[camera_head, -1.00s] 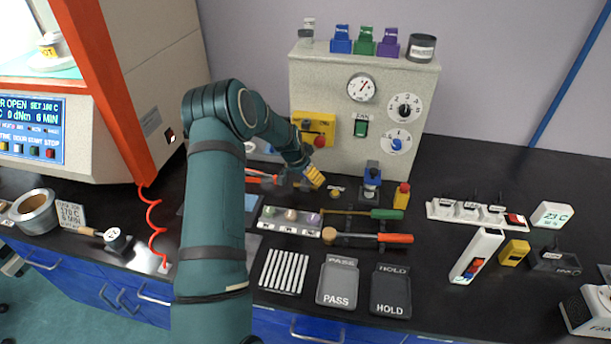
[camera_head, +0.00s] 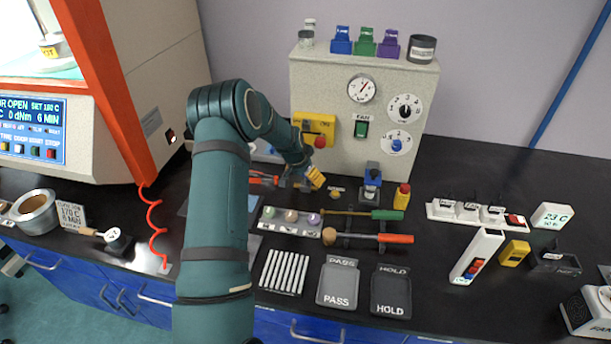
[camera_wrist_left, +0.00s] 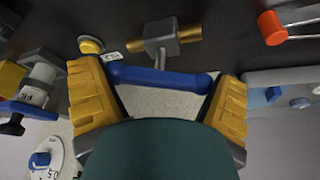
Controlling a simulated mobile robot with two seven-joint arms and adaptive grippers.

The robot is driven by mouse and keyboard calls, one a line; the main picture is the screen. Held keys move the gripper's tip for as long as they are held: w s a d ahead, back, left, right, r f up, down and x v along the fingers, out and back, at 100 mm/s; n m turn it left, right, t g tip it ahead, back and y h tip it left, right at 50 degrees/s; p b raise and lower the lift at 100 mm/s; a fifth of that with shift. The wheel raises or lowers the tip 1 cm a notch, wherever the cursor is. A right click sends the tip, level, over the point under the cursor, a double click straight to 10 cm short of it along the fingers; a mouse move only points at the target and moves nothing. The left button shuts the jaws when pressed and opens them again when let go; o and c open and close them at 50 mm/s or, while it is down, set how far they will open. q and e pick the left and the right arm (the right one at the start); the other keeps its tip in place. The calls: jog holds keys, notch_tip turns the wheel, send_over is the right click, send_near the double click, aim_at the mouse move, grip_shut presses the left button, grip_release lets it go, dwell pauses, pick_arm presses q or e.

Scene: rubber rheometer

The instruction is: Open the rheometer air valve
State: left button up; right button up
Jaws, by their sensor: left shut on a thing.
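The air valve shows in the left wrist view as a grey body (camera_wrist_left: 161,42) with brass pipe ends and a blue lever handle (camera_wrist_left: 160,78). My left gripper (camera_wrist_left: 163,98) has its yellow fingers at the two ends of the blue handle, shut on it lengthwise. The handle lies crosswise in that view, roughly parallel to the brass pipe. In the head view my left gripper (camera_head: 315,178) is low in front of the grey panel box, and my arm and gripper mostly hide the valve. My right gripper is not in view.
The grey panel box (camera_head: 330,85) with gauge and dials stands just behind the gripper. A yellow button (camera_wrist_left: 91,45) is beside the valve. A blue-topped bottle (camera_head: 372,177), tool rack (camera_head: 350,240) and sample tray (camera_head: 268,224) are close by. The rheometer (camera_head: 160,50) stands left.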

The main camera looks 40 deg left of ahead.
pick_arm(q)
jog(key=n+y, duration=0.1)
jog(key=n, duration=0.1)
jog(key=shift+w+d+n, duration=0.1)
jog(key=shift+d+n, duration=0.05)
jog(key=shift+n, duration=0.15)
jog(key=shift+n+g+y+p, duration=0.3)
jog(key=shift+n+y, duration=0.2)
jog(key=shift+n, duration=0.8)
jog(key=o, duration=0.7)
jog(key=shift+o, duration=0.5)
jog(key=shift+f, duration=0.1)
jog(key=v, duration=1.2)
jog(key=shift+w, duration=0.1)
